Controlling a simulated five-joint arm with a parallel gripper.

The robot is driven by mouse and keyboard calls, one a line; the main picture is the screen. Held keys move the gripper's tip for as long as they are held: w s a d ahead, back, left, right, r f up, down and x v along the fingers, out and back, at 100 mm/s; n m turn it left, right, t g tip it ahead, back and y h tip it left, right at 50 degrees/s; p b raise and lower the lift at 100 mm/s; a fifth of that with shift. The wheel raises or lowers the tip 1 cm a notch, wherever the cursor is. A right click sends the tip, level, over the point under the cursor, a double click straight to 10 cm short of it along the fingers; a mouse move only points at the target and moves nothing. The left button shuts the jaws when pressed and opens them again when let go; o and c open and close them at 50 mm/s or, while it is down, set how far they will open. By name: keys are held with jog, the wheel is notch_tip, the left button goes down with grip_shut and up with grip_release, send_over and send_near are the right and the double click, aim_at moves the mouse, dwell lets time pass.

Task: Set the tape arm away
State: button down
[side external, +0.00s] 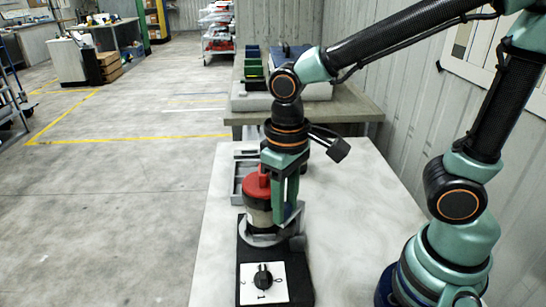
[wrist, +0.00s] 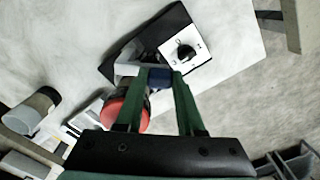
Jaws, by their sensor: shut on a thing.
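My gripper (wrist: 160,78) is pointed down and shut on a small blue block (wrist: 159,82), which appears to be the handle of the tape arm. A light grey piece (wrist: 127,69) beside the block looks like part of that arm; its full shape is hidden by my fingers. The red cap also shows left of my fingers in the wrist view (wrist: 128,108). The liner stands on a black base (side external: 247,263).
A white dial panel (side external: 246,292) with a black knob sits at the front of the base. A grey rack (side external: 238,178) is behind the liner. In the wrist view another cylinder (wrist: 28,115) lies at left. The pale table (side external: 360,215) is clear to the right.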

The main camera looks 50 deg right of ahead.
jog(key=shift+s+n, duration=0.45)
jog(key=shift+n, duration=0.65)
jog(key=shift+d, duration=0.1)
jog(key=c, duration=0.5)
grip_release()
notch_tip(320, 180, up, 12)
jog(key=shift+s+r, duration=0.1)
jog(key=shift+d, duration=0.1)
jog(key=w+d+f+m+t, duration=0.1)
jog(key=d+t, duration=0.1)
jog(key=d, duration=0.1)
jog(key=w+d+f+m+t, duration=0.1)
jog(key=d+f, duration=0.1)
jog(key=d, duration=0.1)
jog(key=w+d+f+m+t, duration=0.1)
jog(key=d+t, duration=0.1)
jog(key=d, duration=0.2)
jog(key=shift+w+f+t, duration=0.15)
jog(key=shift+w+t, duration=0.1)
jog(key=shift+t, duration=0.05)
